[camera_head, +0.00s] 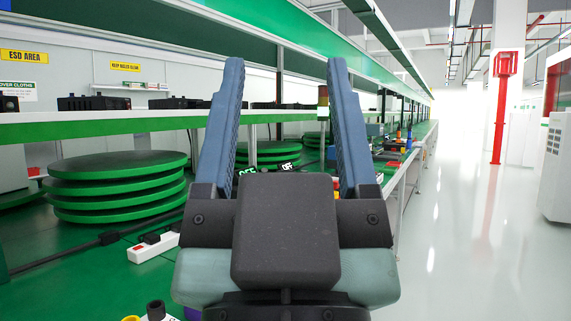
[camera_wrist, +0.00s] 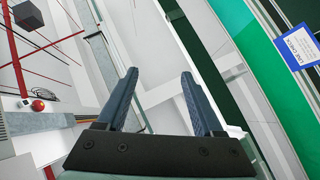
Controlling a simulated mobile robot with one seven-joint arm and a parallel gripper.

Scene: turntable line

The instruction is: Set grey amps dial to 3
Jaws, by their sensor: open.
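My gripper (camera_head: 286,62) is raised in front of the head camera, with its two blue fingers spread wide and nothing between them. In the wrist view my gripper (camera_wrist: 159,74) is also open and empty, facing a tilted view of the ceiling and shelf. I cannot make out the grey amps dial in either view. Behind the gripper, two small lit displays (camera_head: 287,166) reading OFF show low between the fingers; the device under them is mostly hidden by my gripper. The gripper touches nothing visible.
Stacked green discs (camera_head: 115,187) and a white power strip (camera_head: 153,248) lie on the green bench at left. A black knob-like part (camera_head: 156,310) shows at the bottom edge. A green-edged shelf (camera_head: 120,122) runs above the bench. The pale floor (camera_head: 470,240) at right is clear.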

